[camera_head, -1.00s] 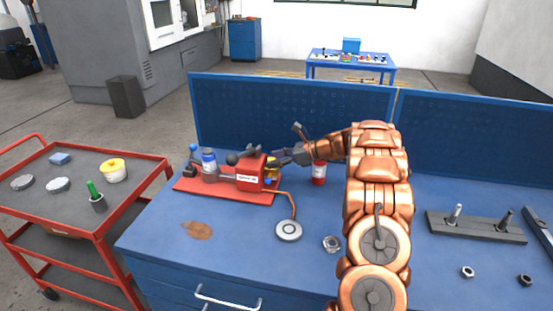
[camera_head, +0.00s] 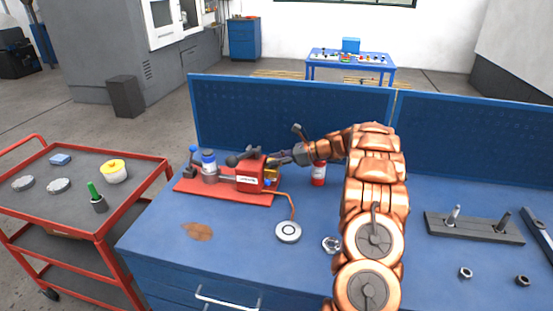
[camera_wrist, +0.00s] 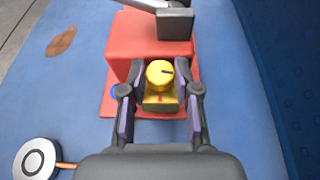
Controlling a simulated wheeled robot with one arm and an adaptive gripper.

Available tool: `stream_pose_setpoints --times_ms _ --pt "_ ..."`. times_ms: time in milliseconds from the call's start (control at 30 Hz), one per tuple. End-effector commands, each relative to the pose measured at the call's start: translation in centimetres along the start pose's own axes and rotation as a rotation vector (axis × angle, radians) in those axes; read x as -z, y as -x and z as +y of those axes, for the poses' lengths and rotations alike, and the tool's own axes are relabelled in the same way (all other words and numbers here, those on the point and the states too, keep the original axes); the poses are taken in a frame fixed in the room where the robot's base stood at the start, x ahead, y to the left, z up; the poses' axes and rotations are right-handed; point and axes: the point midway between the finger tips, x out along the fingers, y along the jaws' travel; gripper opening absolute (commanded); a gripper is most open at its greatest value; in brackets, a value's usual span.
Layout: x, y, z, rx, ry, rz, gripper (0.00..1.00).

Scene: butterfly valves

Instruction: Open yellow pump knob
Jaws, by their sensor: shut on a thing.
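The yellow pump knob (camera_wrist: 159,74) is round on top, with a dark mark on its right side. It sits on a yellow block (camera_wrist: 160,102) at the end of the red pump (camera_wrist: 122,60). My gripper (camera_wrist: 160,72) is shut on the knob, one finger on each side of it. In the head view, the pump (camera_head: 250,180) stands on a red base plate on the blue bench. My gripper (camera_head: 279,159) reaches it from the right and partly hides the knob there.
A red and white can (camera_head: 318,175) stands close beside my wrist. A round puck (camera_head: 288,231) is joined to the pump by an orange line. A nut (camera_head: 331,244) lies near my arm. A blue panel (camera_head: 290,115) rises behind. The front left of the bench is mostly clear.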

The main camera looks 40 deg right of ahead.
Motion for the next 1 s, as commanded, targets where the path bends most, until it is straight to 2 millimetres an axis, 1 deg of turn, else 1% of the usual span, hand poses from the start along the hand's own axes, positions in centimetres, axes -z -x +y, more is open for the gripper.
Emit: stream_pose_setpoints --times_ms 33,133,633,1000 --pt "-0.9 -0.1 -0.1 -0.013 0.011 -0.009 0.00" --pt "-1.0 -0.1 -0.2 -0.043 0.027 -0.008 0.00" --pt "-0.5 0.1 -0.5 -0.161 0.074 -0.004 0.00" --pt "0.1 0.3 -0.5 -0.178 0.078 0.006 0.00"
